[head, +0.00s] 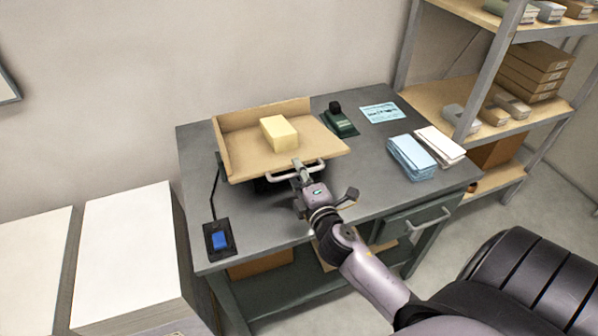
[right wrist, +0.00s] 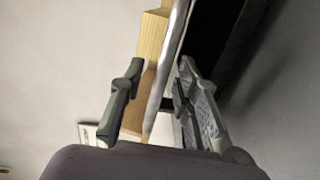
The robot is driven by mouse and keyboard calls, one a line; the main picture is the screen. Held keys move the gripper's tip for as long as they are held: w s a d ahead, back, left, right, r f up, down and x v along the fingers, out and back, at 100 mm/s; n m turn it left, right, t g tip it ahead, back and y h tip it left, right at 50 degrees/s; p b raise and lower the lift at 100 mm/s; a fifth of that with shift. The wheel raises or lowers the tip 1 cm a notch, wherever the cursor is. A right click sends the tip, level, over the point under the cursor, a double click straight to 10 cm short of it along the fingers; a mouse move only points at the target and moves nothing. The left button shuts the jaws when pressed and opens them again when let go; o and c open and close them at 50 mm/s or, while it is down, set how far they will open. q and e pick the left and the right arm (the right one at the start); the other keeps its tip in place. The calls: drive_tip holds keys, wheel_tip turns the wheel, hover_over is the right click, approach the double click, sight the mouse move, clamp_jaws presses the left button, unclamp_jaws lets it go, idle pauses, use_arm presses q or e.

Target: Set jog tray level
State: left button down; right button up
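The tan jog tray (head: 240,166) stands on a dark base on the grey desk, with raised walls at its left and back. A pale yellow block (head: 279,133) rests on it. I cannot tell its exact tilt. A light metal handle (head: 283,177) runs along its front edge; it also shows in the right wrist view (right wrist: 172,58). My right gripper (head: 297,168) is at this handle. In the right wrist view its fingers (right wrist: 160,95) are apart, one on each side of the handle, with gaps showing. My left gripper is not in view.
A black switch box with a blue button (head: 219,240) lies at the desk's front left. A dark green device (head: 341,122), a light blue card (head: 380,113) and blue and white stacks (head: 411,158) lie right of the tray. A shelf rack (head: 470,100) stands at the right.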

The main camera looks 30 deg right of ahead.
drive_tip(key=shift+c, duration=0.6)
clamp_jaws()
